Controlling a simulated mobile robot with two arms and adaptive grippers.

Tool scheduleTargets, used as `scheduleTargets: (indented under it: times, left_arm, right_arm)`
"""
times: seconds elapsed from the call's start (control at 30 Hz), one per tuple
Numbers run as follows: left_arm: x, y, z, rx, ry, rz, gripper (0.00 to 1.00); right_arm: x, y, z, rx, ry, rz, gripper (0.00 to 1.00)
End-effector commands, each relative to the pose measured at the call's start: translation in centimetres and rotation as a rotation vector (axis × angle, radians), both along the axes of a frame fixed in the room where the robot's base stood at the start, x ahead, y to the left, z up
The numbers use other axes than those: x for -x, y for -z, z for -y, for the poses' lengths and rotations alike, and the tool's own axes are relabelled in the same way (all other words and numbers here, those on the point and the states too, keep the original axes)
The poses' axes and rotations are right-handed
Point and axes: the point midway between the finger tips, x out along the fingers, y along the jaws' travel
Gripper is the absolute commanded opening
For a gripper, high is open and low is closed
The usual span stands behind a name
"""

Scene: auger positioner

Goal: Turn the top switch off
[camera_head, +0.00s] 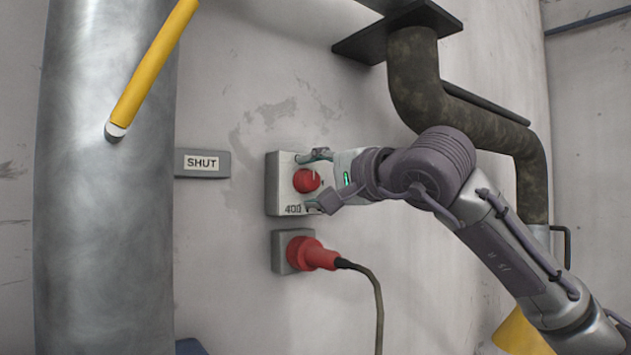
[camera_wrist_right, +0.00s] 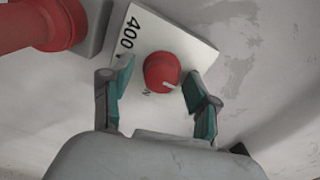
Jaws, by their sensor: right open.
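The top switch is a red round knob (camera_head: 306,181) on a light grey wall box marked "400" (camera_head: 279,194). In the right wrist view the knob (camera_wrist_right: 160,72) has a pale pointer mark at its lower right, near small lettering too small to read surely. My right gripper (camera_head: 311,180) is at the box, its open fingers on either side of the knob. In the right wrist view the right gripper's fingers (camera_wrist_right: 158,78) stand apart with the knob between their tips and visible gaps on both sides. My left gripper is out of view.
Below the box, a red plug (camera_head: 318,256) with a dark cable sits in a grey socket. A "SHUT" sign (camera_head: 201,163), a large metal column (camera_head: 105,220) and a yellow bar (camera_head: 152,65) are left. A dark bent pipe (camera_head: 415,85) runs above my right arm.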

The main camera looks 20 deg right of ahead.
Motion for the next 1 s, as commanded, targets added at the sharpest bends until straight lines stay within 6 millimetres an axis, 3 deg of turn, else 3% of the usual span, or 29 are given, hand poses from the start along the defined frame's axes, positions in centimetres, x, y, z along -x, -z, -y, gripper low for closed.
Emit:
scheduleTargets:
  times: [0.27, 0.7, 1.0]
  left_arm:
    - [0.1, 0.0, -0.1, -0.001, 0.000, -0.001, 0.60]
    - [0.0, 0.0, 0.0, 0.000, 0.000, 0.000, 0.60]
    - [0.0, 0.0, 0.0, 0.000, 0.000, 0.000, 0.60]
  right_arm:
    - [1.7, -0.2, 0.7, 0.000, 0.001, 0.004, 0.60]
    - [9.7, -0.4, 3.6, 0.000, 0.002, 0.001, 0.60]
    - [11.2, -0.4, 4.1, 0.000, 0.000, -0.001, 0.60]
